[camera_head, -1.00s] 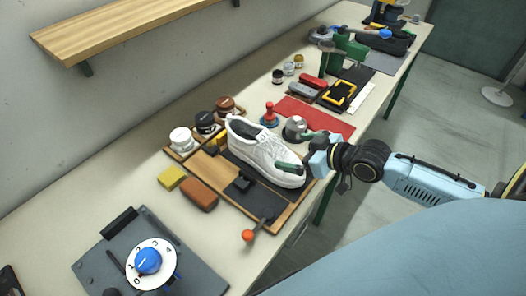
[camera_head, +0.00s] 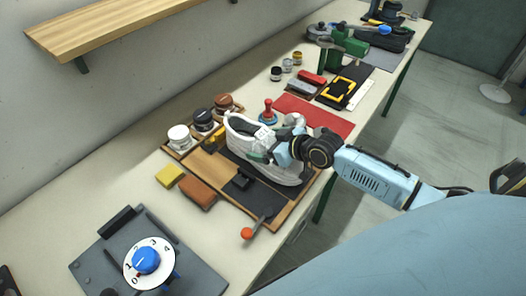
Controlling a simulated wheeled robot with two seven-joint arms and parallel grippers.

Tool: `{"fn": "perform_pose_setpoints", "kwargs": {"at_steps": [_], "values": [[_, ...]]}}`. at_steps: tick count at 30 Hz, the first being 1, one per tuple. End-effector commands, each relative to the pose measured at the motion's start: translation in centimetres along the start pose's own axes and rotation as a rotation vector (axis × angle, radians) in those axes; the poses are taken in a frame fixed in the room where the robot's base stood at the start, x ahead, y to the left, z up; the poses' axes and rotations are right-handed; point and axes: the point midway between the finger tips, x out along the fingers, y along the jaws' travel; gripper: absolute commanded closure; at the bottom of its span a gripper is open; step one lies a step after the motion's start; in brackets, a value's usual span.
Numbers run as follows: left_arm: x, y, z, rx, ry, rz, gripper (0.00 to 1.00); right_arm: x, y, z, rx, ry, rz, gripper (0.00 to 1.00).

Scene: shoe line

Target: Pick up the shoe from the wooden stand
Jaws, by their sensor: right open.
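The white shoe (camera_head: 242,137) rests on the wooden stand (camera_head: 276,226), its opening toward the upper left and its toe toward the lower right. My right gripper (camera_head: 268,147) is open at the shoe's upper, with its fingers over the middle of the shoe. The gripper and wrist hide part of the shoe's right side. I cannot tell whether the fingers touch it. My left gripper does not show.
Several jars (camera_head: 180,138) stand at the stand's upper left. A yellow sponge (camera_head: 169,175) and a brown block (camera_head: 198,192) lie left of it. A lever with an orange knob (camera_head: 247,233) is at its front. A red mat (camera_head: 315,114) lies behind. A dial device (camera_head: 147,262) sits lower left.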

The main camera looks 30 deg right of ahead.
Motion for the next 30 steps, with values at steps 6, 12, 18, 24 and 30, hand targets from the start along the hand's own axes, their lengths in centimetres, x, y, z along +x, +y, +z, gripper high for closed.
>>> {"fn": "perform_pose_setpoints", "kwargs": {"at_steps": [6,12,18,24,30], "values": [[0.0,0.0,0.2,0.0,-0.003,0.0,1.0,0.0,0.0,0.0,0.0,0.0,0.0,0.01],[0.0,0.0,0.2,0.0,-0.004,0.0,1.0,0.0,0.0,0.0,0.0,0.0,0.0,0.28],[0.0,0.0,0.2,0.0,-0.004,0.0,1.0,0.0,0.0,-0.1,0.0,0.003,0.001,0.47],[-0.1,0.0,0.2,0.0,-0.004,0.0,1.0,-0.1,0.0,-0.3,-0.001,0.004,0.001,0.47],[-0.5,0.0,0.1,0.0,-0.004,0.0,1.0,-1.5,0.0,-3.0,-0.003,0.007,0.0,0.47]]}}
